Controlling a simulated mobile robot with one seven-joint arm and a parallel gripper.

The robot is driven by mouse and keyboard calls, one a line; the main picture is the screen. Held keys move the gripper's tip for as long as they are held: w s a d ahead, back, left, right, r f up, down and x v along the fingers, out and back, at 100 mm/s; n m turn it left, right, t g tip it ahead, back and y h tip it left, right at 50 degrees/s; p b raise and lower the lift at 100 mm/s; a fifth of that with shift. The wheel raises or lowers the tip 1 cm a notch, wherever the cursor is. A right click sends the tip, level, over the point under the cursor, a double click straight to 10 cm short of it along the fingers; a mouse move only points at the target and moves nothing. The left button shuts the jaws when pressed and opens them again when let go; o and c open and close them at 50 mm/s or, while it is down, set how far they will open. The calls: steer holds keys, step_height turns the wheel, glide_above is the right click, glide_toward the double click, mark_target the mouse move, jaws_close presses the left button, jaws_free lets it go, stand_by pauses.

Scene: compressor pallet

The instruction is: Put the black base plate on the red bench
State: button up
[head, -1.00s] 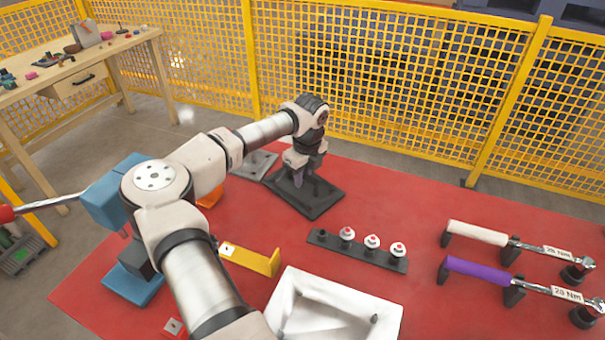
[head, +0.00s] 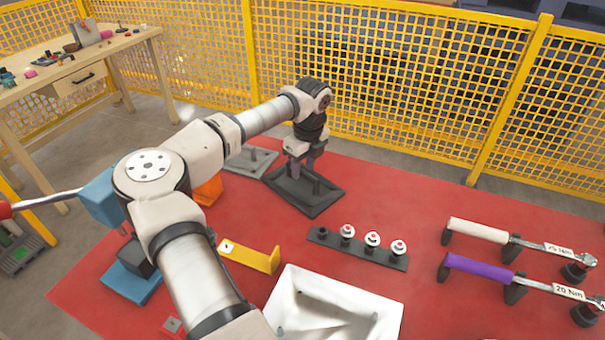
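The black base plate (head: 316,207) lies flat on the red bench (head: 420,210), near its far edge. It has a raised rim and a short upright post (head: 316,186). My gripper (head: 303,168) is just above the plate, pointing down. Its fingers look apart with nothing between them, though they are small in the view. The fingertips overlap the plate's far part in the picture.
A grey plate (head: 250,160) lies left of the black plate. Two torque wrenches (head: 480,270) rest at right. A yellow fence (head: 400,80) stands behind.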

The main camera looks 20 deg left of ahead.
mark_target(306, 173)
step_height(306, 173, up, 9)
steer(key=d+b, duration=0.1)
steer(key=shift+s, duration=0.2)
steer(key=shift+f, duration=0.1)
